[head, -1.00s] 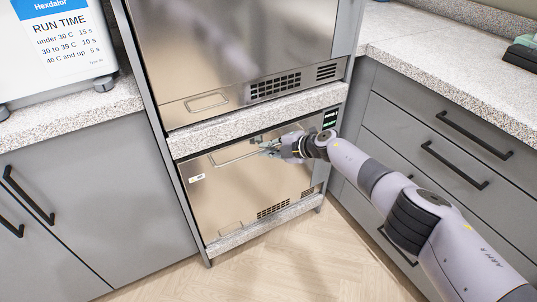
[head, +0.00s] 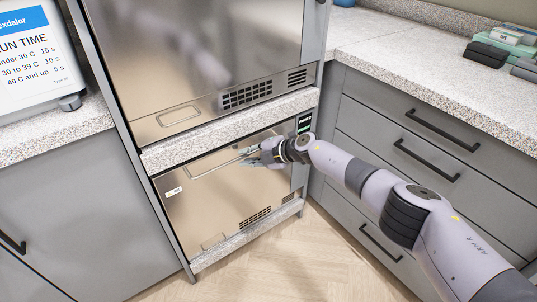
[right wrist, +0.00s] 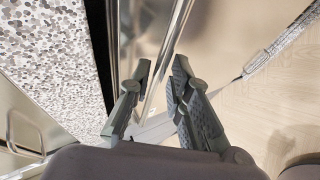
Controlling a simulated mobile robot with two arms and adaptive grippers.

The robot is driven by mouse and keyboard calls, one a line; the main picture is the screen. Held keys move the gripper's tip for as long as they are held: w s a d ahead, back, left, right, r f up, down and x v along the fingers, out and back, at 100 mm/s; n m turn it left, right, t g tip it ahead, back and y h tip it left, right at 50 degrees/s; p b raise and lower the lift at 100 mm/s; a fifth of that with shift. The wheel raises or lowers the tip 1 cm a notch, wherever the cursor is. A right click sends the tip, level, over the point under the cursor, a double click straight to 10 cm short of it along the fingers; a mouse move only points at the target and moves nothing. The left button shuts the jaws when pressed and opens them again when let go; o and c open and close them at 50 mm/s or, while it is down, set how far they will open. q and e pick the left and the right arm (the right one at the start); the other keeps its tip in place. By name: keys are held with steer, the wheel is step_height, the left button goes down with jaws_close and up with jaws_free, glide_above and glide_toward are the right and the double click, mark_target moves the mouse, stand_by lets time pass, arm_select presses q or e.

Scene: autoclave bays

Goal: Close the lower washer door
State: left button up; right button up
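The lower washer door (head: 225,205) is a steel panel under a speckled ledge. In the head view it stands upright and looks close to its frame; I cannot tell whether a small gap is left. Its bar handle (head: 216,166) runs across the upper part. My right gripper (head: 249,158) is at the right end of this handle. In the right wrist view its two fingers (right wrist: 158,72) are apart, with the handle bar (right wrist: 168,55) running between them. I see no clear grip on the bar. My left gripper is not in view.
The upper washer door (head: 200,55) is above the speckled ledge (head: 225,130). Grey drawers (head: 415,150) with black handles stand close on the right, and grey cabinets (head: 75,200) on the left. The wooden floor (head: 290,262) in front is clear.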

steer(key=v, duration=1)
steer(key=shift+s, duration=0.25)
